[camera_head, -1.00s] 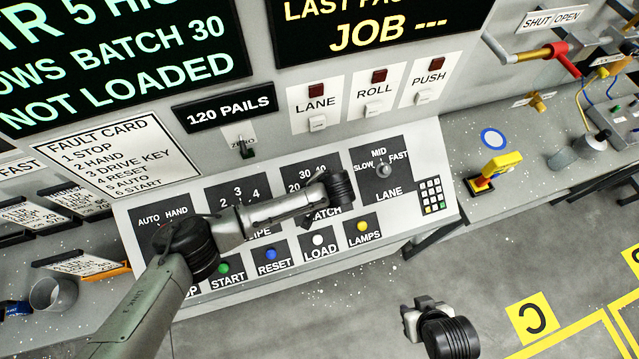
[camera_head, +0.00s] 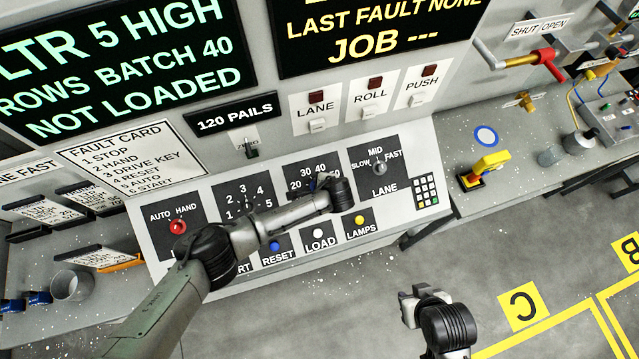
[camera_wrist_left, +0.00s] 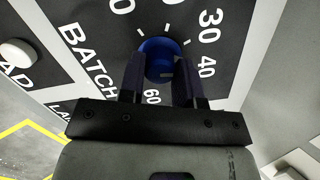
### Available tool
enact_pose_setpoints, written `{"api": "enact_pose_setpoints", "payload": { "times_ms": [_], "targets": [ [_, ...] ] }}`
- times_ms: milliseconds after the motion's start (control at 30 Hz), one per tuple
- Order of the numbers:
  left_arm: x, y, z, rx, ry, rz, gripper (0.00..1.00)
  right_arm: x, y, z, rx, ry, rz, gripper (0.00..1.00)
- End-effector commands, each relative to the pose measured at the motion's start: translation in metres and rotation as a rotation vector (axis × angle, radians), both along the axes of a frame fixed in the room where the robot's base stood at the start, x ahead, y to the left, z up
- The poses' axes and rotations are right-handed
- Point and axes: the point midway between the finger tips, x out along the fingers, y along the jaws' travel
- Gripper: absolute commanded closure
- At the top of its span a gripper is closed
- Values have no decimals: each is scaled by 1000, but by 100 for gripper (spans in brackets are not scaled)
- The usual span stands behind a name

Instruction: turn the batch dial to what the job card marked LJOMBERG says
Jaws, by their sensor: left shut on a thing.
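The batch dial is a round blue knob (camera_wrist_left: 160,50) on a black plate with numbers including 30, 40 and 60 in the left wrist view. My left gripper (camera_wrist_left: 160,82) is shut on the knob, one dark finger on each side. In the head view my left gripper (camera_head: 322,183) and wrist cover the dial. The large screen (camera_head: 120,75) reads "BATCH 40" and "NOT LOADED". Job cards (camera_head: 45,212) stand at the left, their names too small to read. My right gripper (camera_head: 408,308) hangs over the floor, clear of the desk; its fingers are unclear.
The sloped panel also holds the lane dial (camera_head: 379,168), a red knob (camera_head: 178,226), several push buttons and a keypad (camera_head: 426,190). A fault card (camera_head: 130,158) is on the wall. A yellow device (camera_head: 486,168) and grey cups stand on the right bench.

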Motion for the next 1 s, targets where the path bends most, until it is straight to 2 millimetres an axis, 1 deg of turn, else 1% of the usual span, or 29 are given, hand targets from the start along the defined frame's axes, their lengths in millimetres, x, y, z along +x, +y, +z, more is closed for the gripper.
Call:
{"api": "enact_pose_setpoints", "payload": {
  "times_ms": [100, 400, 1000],
  "targets": [
    [-1, -1, 1, 34, 12, -63, 92, 0, 0, 6, 0, 0, 0, 57],
    [-1, -1, 0, 90, 30, -167, 92, 0, -2, 11, -7, 0, 4, 57],
    [-1, -1, -1, 105, 35, -197, 92, 0, -2, 12, -8, 0, 5, 57]
  ]
}}
